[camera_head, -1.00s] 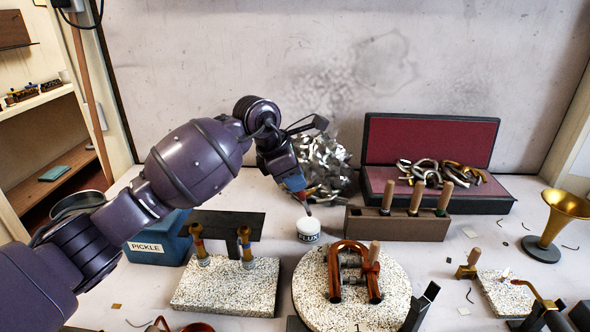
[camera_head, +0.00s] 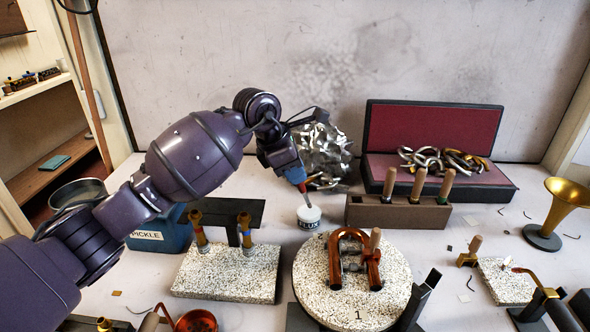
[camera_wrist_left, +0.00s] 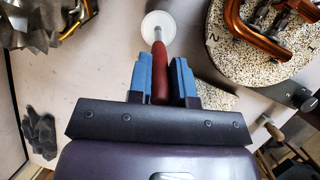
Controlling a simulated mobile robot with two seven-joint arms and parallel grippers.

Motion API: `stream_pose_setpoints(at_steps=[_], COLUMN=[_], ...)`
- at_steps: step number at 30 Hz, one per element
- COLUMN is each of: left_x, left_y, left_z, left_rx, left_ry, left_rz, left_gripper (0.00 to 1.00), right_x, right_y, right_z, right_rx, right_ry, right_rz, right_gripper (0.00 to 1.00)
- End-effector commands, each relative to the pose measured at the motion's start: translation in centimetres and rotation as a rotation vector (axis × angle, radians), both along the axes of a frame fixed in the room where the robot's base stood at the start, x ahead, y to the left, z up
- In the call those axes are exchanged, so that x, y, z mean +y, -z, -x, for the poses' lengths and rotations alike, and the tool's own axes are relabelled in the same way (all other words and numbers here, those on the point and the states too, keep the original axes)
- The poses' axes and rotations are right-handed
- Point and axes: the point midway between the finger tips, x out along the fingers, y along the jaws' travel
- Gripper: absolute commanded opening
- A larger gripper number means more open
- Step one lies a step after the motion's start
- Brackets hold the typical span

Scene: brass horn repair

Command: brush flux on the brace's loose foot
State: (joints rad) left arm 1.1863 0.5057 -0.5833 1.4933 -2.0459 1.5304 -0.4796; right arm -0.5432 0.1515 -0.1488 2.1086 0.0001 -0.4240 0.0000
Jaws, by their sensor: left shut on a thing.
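My left gripper (camera_head: 296,177) is shut on a red-handled flux brush (camera_wrist_left: 159,75), which points down. The brush tip is at the top of the small white flux jar (camera_head: 309,216); I cannot tell how far it dips in. The jar also shows beyond the fingers in the left wrist view (camera_wrist_left: 150,22). The copper-coloured U-shaped tube (camera_head: 333,270) lies on the round speckled turntable (camera_head: 312,297), right of and nearer than the jar. The brace (camera_head: 352,262) is between its legs, partly hidden by a wooden-handled tool; its loose foot is too small to make out.
A speckled block (camera_head: 215,283) with two brass-topped posts stands left of the turntable. A brown tool holder (camera_head: 365,214) and a red-lined case (camera_head: 480,190) stand behind right. A blue pickle tub (camera_head: 165,243) sits left under my arm.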

Motion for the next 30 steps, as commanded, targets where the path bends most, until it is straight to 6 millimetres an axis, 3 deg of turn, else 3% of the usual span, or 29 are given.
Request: stream_pose_setpoints(at_steps=[30], left_x=[0.01], left_y=[0.99], left_z=[-0.01], left_rx=[0.000], left_ry=[0.000], left_rz=[0.000], left_gripper=[0.00], right_x=[-0.01], right_y=[0.41], right_z=[0.18], right_rx=[0.007], right_ry=[-0.001], right_rz=[0.001], right_gripper=[0.43])
